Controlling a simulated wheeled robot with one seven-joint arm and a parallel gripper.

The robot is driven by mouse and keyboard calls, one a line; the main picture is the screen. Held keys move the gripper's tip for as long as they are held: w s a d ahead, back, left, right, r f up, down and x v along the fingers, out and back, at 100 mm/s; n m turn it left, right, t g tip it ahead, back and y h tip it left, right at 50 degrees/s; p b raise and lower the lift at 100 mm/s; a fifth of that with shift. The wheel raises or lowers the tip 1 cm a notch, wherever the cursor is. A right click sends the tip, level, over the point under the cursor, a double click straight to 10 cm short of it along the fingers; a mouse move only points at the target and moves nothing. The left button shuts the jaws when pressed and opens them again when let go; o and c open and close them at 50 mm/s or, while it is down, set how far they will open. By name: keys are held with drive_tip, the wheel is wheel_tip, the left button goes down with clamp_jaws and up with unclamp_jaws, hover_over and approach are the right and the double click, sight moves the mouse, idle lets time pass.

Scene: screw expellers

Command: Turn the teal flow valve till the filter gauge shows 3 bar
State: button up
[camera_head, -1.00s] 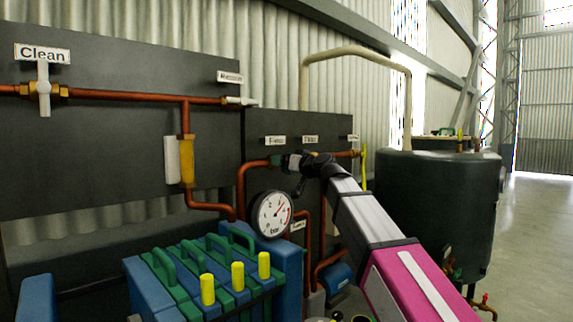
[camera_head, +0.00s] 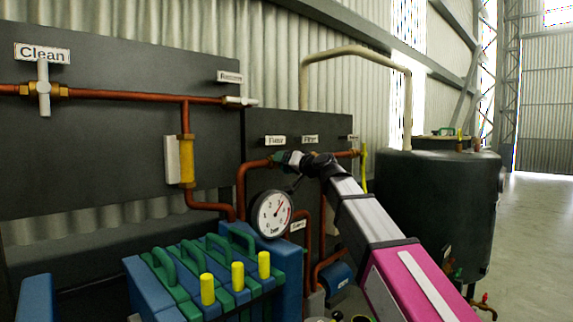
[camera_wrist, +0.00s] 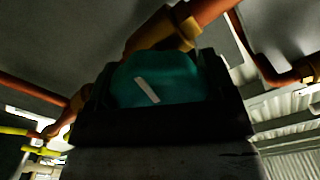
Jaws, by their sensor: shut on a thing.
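My gripper (camera_head: 297,159) is at the end of the arm, up against the copper pipe on the dark panel. In the wrist view its dark jaws are shut around the teal flow valve (camera_wrist: 158,80), a rounded knob with a white mark slanting across its face. Only a small teal patch of the valve (camera_head: 280,157) shows in the head view. The filter gauge (camera_head: 270,214) is a round white dial below and left of the gripper. Its needle points to the upper right, short of the red zone; its small numerals are hard to read.
The blue and green filter press (camera_head: 215,275) with yellow knobs stands below the gauge. Copper pipes (camera_head: 240,190) run close around the gripper. A dark tank (camera_head: 440,200) stands to the right, with open floor (camera_head: 535,250) beyond it.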

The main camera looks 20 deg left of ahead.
drive_tip(key=o, duration=0.9)
drive_tip(key=shift+d, duration=0.1)
drive_tip(key=v, duration=1)
drive_tip(key=shift+s+d, duration=0.2)
drive_tip(key=shift+d, duration=0.05)
